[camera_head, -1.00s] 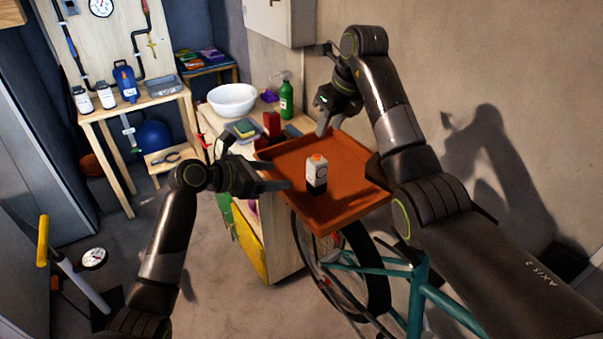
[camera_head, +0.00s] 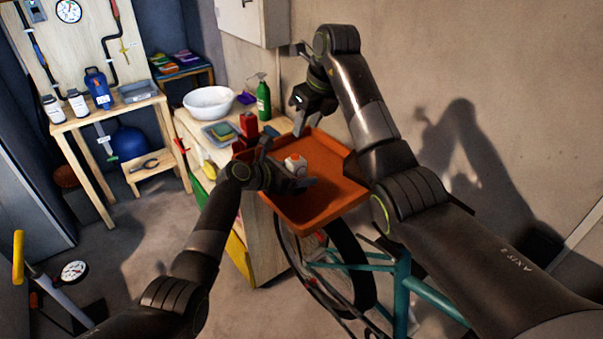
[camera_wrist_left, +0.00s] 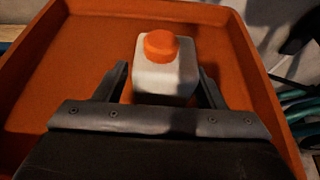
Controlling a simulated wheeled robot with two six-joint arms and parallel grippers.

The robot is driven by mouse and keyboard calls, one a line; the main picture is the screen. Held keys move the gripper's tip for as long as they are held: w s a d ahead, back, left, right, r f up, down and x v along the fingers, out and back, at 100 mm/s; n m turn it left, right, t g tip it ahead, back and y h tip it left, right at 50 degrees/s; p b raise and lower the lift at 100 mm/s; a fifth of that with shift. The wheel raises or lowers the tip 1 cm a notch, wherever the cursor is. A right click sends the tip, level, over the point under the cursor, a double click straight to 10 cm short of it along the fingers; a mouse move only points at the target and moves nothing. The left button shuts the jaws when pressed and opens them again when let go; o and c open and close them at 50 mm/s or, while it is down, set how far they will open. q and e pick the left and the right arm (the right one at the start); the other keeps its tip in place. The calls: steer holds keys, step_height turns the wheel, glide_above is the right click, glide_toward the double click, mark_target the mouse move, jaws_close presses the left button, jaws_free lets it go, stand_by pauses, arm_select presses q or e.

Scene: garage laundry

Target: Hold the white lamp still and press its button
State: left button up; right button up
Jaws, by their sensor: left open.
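The white lamp (camera_head: 296,163) is a small box with an orange round button (camera_wrist_left: 161,43) on top. It stands upright in the orange tray (camera_head: 338,200). My left gripper (camera_head: 291,166) is open at the lamp, and its body hides the lamp's lower part in the head view. In the left wrist view the lamp (camera_wrist_left: 165,78) stands between the two fingers, with a small gap visible at each side. My right gripper (camera_head: 300,90) is open and empty, above the tray's back edge near the wall.
A wooden cabinet (camera_head: 262,240) stands beside and under the tray. A white bowl (camera_head: 208,102), a green spray bottle (camera_head: 263,98) and a red object (camera_head: 249,126) stand behind the tray. A teal bicycle (camera_head: 402,290) is below it. The wall is close behind my right arm.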

arm_select(q)
steer(key=shift+w+d+f, duration=0.2)
steer(key=shift+w+d, duration=0.05)
steer(key=shift+d, duration=0.15)
steer(key=c, duration=1.1)
steer(key=shift+c, duration=0.2)
arm_select(e)
jaws_close()
steer(key=shift+a, duration=0.1)
stand_by(0.7)
